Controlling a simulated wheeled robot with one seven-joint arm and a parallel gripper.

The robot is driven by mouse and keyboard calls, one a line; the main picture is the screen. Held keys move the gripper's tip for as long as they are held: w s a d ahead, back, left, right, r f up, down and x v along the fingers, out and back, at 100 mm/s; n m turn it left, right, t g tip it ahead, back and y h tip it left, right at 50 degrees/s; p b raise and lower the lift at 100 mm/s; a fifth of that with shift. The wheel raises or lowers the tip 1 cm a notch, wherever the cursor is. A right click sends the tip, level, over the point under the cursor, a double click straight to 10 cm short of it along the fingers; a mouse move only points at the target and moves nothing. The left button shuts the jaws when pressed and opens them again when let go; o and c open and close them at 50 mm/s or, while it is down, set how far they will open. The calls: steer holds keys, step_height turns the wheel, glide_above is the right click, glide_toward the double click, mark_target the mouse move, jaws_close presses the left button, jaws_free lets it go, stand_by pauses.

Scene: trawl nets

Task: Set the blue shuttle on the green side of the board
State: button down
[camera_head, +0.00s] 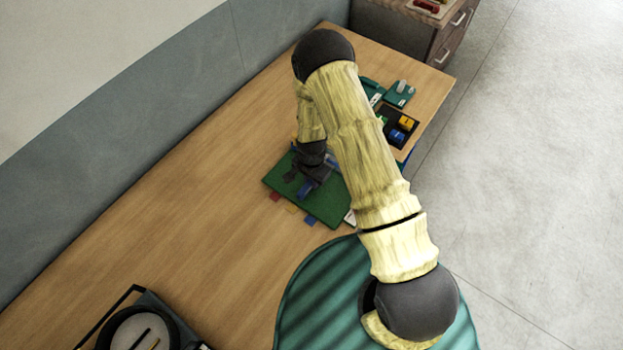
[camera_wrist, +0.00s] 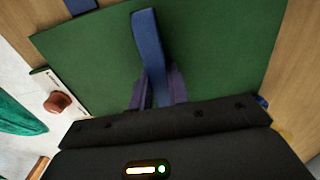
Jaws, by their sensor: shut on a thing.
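The green side of the board (camera_head: 322,211) lies on the wooden table, partly hidden by my arm. It fills much of the wrist view (camera_wrist: 215,50). My gripper (camera_head: 309,184) is over the green area, its dark fingers (camera_wrist: 157,88) shut on the blue shuttle (camera_wrist: 146,42). The shuttle is a long blue bar that sticks out past the fingertips over the green. I cannot tell whether it touches the board.
A black tray (camera_head: 411,141) holds yellow and blue pieces. A teal striped round surface (camera_head: 318,290) is in front. A dark-framed dish (camera_head: 113,342) stands lower left. The left table is clear.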

steer(key=shift+f, duration=0.2)
steer(key=c, duration=1.3)
jaws_free()
steer(key=shift+c, duration=0.2)
steer(key=shift+r, duration=0.1)
step_height(320, 180, up, 12)
steer(key=b, duration=0.4)
steer(key=shift+r, duration=0.15)
